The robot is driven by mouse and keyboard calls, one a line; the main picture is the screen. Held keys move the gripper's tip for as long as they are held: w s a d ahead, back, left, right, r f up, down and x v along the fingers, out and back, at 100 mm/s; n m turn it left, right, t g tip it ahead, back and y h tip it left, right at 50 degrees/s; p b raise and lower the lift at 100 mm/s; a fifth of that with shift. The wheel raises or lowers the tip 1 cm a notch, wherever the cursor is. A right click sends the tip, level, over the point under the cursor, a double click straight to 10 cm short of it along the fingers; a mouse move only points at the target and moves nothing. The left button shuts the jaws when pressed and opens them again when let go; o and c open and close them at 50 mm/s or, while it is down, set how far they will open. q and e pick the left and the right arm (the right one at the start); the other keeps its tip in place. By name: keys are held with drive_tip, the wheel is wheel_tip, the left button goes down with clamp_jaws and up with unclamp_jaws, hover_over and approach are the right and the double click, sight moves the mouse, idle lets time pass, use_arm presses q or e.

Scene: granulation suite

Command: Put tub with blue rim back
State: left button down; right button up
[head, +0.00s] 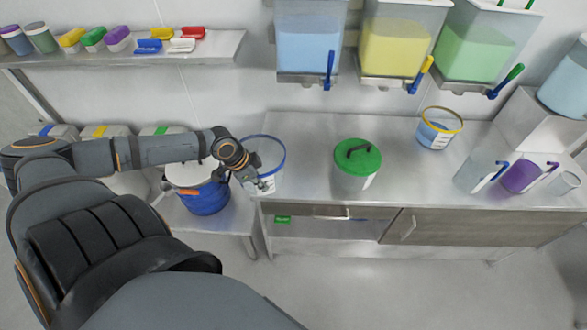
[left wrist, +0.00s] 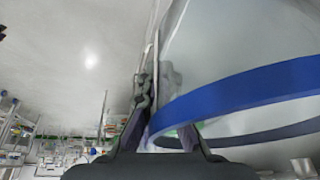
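The tub with the blue rim (head: 277,164) is whitish and open at the top, at the left end of the steel bench in the head view. It overlaps the bench's left corner, and I cannot tell whether its base touches the bench. My left gripper (head: 264,184) is at its near left side. In the left wrist view, the tub's blue rim (left wrist: 240,91) fills the right side, and the fingers of my left gripper (left wrist: 158,90) close on its wall, one on each side. The far finger is partly hidden by the tub. My right gripper is not in view.
The bench (head: 310,140) also carries a green-lidded tub (head: 358,170), a yellow-rimmed tub (head: 438,130) and several jugs at right. A lidded blue container (head: 205,198) stands on a low table under my left forearm. Dispensers (head: 308,40) hang above. A shelf (head: 215,47) holds coloured items.

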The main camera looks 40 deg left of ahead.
use_arm(q)
drive_tip(key=shift+n, duration=0.4)
drive_tip(key=w+b, duration=0.1)
drive_tip(key=b, duration=0.1)
drive_tip(key=w+a+b, duration=0.1)
drive_tip(key=w+b, duration=0.1)
drive_tip(key=w+a+r+b, duration=0.1)
drive_tip(key=w+b, duration=0.1)
drive_tip(key=shift+a+r+b, duration=0.1)
drive_tip(key=shift+a+b, duration=0.15)
drive_tip(key=shift+b, duration=0.15)
drive_tip(key=shift+w+d+b, duration=0.5)
drive_tip(key=shift+w+d, duration=0.05)
drive_tip(key=shift+w, duration=0.3)
drive_tip(key=w+d+f, duration=0.2)
drive_tip(key=f, duration=0.1)
drive_tip(key=w+d+f+p, duration=0.1)
drive_tip(key=w+f, duration=0.2)
drive_tip(key=w+d+f+p, duration=0.1)
drive_tip(key=w+d+f, duration=0.1)
drive_tip(key=f, duration=0.1)
drive_tip(key=shift+w+d+f, duration=0.2)
drive_tip(key=shift+d+f, duration=0.15)
drive_tip(key=shift+f, duration=0.45)
